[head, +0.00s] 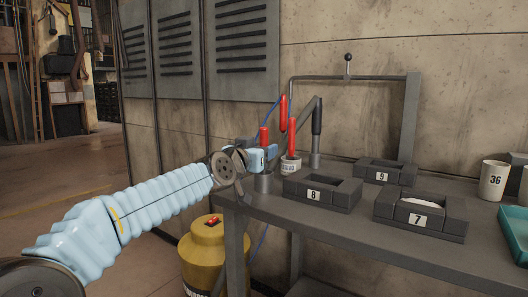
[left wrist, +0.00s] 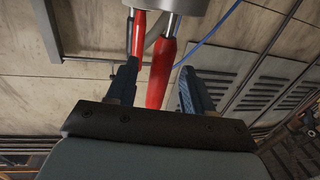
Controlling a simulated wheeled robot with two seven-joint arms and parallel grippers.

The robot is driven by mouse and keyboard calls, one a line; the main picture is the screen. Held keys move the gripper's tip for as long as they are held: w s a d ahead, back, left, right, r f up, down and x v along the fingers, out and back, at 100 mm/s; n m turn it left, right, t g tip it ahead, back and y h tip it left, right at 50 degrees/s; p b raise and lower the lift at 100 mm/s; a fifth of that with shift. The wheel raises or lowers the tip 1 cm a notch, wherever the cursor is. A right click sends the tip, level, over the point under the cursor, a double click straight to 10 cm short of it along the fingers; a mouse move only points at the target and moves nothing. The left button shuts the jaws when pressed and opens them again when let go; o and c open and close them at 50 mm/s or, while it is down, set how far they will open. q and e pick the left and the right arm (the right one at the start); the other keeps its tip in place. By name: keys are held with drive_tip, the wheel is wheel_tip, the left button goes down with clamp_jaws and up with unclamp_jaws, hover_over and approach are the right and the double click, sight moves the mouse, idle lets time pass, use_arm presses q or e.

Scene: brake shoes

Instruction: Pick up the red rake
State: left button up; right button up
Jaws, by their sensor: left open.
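Several red-handled tools stand near the left end of the workbench, and I cannot tell for sure which is the rake. One red handle (head: 264,137) rises right at my left gripper (head: 262,156), above a grey cylindrical holder (head: 264,183) at the bench edge. In the left wrist view, a red handle (left wrist: 161,75) with a metal shank lies between the open fingers of my left gripper (left wrist: 158,90), with gaps beside it. A second red handle (left wrist: 138,35) shows near the left finger. The tool heads are hidden. My right gripper is not in view.
Dark bins numbered 8 (head: 318,197), 7 and 9 sit on the bench (head: 340,227). A yellow canister (head: 203,255) stands below.

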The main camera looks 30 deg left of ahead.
use_arm(q)
drive_tip(key=shift+w+a, duration=0.1)
drive_tip(key=shift+w, duration=0.85)
drive_tip(key=shift+c, duration=0.5)
